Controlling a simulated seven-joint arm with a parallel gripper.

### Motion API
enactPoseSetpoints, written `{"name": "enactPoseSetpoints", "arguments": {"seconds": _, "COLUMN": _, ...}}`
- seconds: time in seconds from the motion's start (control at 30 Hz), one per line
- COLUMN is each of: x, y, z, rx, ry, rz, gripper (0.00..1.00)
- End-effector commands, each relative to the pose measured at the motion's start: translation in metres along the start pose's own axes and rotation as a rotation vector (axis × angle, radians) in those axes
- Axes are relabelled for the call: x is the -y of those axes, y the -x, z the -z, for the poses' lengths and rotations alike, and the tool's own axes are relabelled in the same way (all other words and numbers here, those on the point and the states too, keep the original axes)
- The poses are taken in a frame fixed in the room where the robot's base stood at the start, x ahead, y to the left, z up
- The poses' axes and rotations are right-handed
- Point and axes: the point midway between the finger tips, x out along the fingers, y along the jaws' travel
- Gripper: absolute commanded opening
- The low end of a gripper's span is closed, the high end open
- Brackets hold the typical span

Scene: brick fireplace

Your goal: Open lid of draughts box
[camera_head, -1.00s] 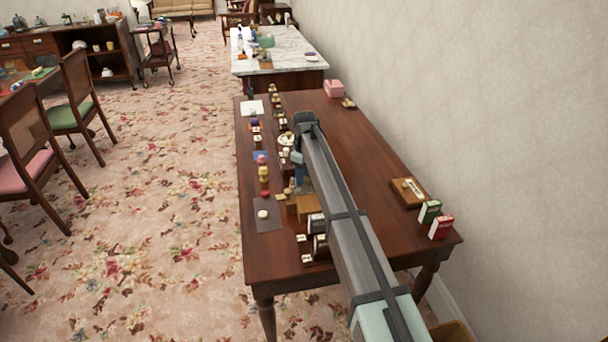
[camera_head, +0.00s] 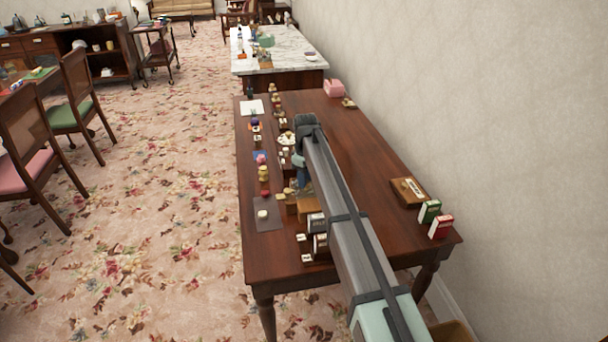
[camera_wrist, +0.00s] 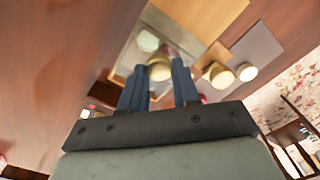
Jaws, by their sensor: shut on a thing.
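My gripper (camera_wrist: 158,76) points its two blue fingers at the top of the wrist view. They are shut on a cream round thing (camera_wrist: 160,69) between their tips; whether it is part of the lid is unclear. Around it is a tan-edged box shape with a pale, glassy or reflective area, and a pale green round thing (camera_wrist: 148,41) shows there. A tan wooden box (camera_head: 309,208), seemingly the draughts box, stands on the table in the head view. I cannot make out how far the lid is open.
A row of small items runs along the left edge of the brown table (camera_head: 355,140), with a grey mat (camera_head: 269,222) at its near end. A wooden box (camera_head: 408,191) and green (camera_head: 429,211) and red (camera_head: 441,227) packs stand at right. The table's middle right is clear.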

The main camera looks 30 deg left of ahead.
Motion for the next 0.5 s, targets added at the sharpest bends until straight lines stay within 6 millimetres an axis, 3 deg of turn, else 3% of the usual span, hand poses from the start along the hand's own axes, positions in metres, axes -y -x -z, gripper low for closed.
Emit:
{"name": "enactPoseSetpoints", "arguments": {"seconds": 0.23, "x": 0.037, "y": 0.000, "z": -0.037, "rx": 0.003, "ry": 0.002, "rz": 0.002, "gripper": 0.00}}
{"name": "enactPoseSetpoints", "arguments": {"seconds": 0.5, "x": 0.040, "y": 0.000, "z": -0.040, "rx": 0.004, "ry": 0.001, "rz": 0.002, "gripper": 0.00}}
